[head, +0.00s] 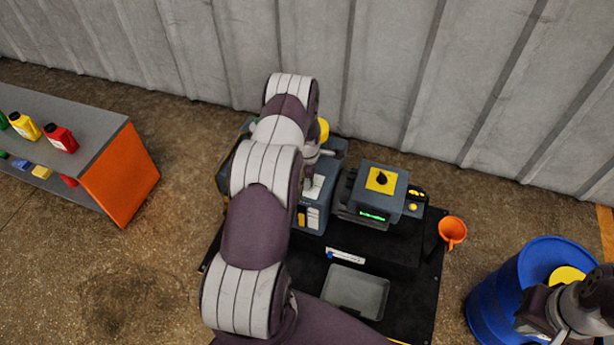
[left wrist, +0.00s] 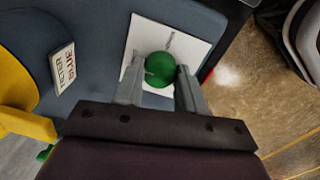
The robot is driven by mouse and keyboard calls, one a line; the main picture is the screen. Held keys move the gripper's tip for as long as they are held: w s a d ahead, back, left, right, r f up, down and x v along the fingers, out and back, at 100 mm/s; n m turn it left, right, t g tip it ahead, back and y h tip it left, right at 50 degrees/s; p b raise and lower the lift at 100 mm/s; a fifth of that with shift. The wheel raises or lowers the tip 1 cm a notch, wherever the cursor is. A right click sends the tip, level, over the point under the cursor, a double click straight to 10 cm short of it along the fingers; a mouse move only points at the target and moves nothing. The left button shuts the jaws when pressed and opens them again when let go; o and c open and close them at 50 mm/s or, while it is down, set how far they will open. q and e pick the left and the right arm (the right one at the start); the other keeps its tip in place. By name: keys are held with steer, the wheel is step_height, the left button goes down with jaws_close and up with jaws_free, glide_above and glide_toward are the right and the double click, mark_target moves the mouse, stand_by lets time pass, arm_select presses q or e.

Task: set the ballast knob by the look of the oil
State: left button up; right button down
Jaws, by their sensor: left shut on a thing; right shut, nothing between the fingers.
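In the left wrist view, a round green knob (left wrist: 160,66) with a pale mark at its left edge sits on a white square plate (left wrist: 196,48) on a blue-grey housing (left wrist: 95,30). My left gripper (left wrist: 159,72) is shut on the knob, one finger on each side. In the head view, my left arm covers much of the blue-grey machine (head: 309,217), and the green knob cannot be made out. I cannot make out any oil window. My right gripper (head: 552,325) is at the lower right, by the blue drum, shut and empty.
A box with a black knob on a yellow plate (head: 381,180) and a green display stands right of the machine. A grey tray (head: 356,292), orange funnel (head: 452,231) and blue drum (head: 487,305) are nearby. A bench (head: 95,120) with bottles stands left.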

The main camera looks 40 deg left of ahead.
arm_select(q)
steer(key=shift+n, duration=0.4)
steer(key=o, duration=1)
steer(key=shift+o, duration=0.2)
step_height(320, 180, up, 13)
steer(key=p, duration=0.3)
steer(key=shift+s+d+f, duration=0.15)
steer(key=shift+s+d, duration=0.05)
steer(key=shift+s, duration=0.1)
